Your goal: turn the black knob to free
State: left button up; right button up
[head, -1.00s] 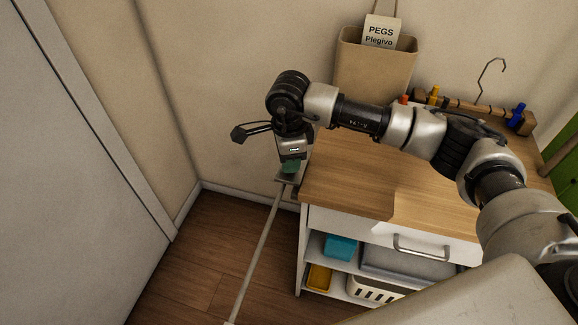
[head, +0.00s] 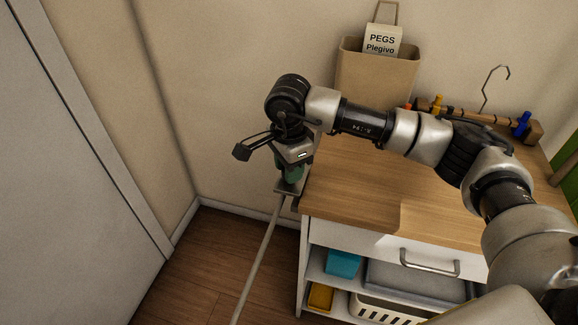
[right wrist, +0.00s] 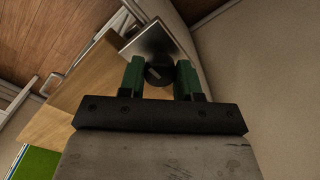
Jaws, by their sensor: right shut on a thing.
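The black knob (right wrist: 158,74) sits on a square metal plate (right wrist: 156,42) in the right wrist view. A pale line marks its face. My right gripper (right wrist: 159,76) has its green fingers on both sides of the knob and is shut on it. In the head view my right gripper (head: 290,172) points down at the plate (head: 289,188), beside the left end of the wooden worktop. The knob is hidden there by the fingers. My left gripper is not in view.
A pale rail (head: 258,259) runs from the plate toward the front. The wooden worktop (head: 360,189) is largely clear. Behind it are a box labelled PEGS (head: 371,77) and a peg rack (head: 479,115). A drawer handle (head: 429,264) and shelves are below. A grey panel (head: 70,180) stands at left.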

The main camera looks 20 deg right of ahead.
jog(key=shift+r, duration=0.1)
jog(key=o, duration=0.9)
notch_tip(320, 180, up, 11)
jog(key=shift+f+b, duration=0.15)
jog(key=shift+b, duration=0.15)
